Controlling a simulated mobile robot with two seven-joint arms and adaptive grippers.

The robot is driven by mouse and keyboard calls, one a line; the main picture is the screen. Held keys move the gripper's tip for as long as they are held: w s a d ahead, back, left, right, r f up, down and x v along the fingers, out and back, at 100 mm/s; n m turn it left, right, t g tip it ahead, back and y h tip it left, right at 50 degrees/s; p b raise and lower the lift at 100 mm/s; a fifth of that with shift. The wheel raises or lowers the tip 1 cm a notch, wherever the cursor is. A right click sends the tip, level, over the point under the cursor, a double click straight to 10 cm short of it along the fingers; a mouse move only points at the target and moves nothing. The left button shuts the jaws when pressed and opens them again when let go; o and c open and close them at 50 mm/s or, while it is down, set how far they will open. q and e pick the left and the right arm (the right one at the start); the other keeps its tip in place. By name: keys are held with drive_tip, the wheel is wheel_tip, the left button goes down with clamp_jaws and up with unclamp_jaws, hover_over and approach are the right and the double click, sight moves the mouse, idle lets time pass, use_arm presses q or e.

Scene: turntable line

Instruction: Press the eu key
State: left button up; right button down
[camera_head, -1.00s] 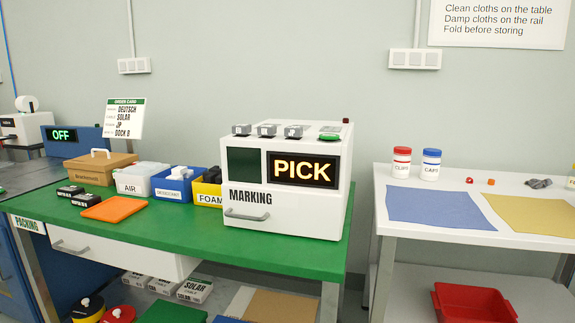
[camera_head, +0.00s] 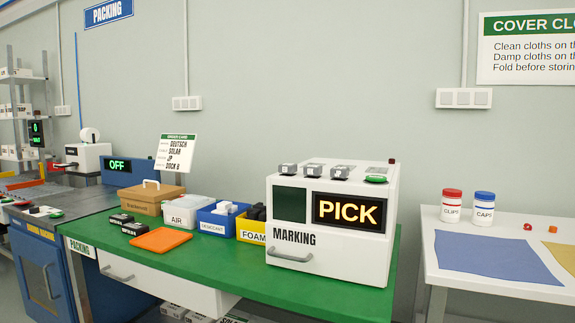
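The white marking machine (camera_head: 282,273) stands on the green table, with a lit display (camera_head: 349,212) reading PICK and a dark blank panel (camera_head: 291,205) beside it. Along its top front edge sit three grey keys: a left key (camera_head: 288,169), a middle key (camera_head: 313,170) and a right key (camera_head: 339,172). A green button (camera_head: 376,179) is to their right. The marks on the keys are too small to read, so I cannot tell which is the eu key. Neither of my grippers is in view.
An order card (camera_head: 178,150) stands behind the brown box (camera_head: 150,199). A white AIR bin (camera_head: 181,211), a blue bin (camera_head: 222,220) and a yellow FOAM bin (camera_head: 250,230) line the table left of the machine. An orange tray (camera_head: 160,240) lies in front. A white table (camera_head: 447,275) is to the right.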

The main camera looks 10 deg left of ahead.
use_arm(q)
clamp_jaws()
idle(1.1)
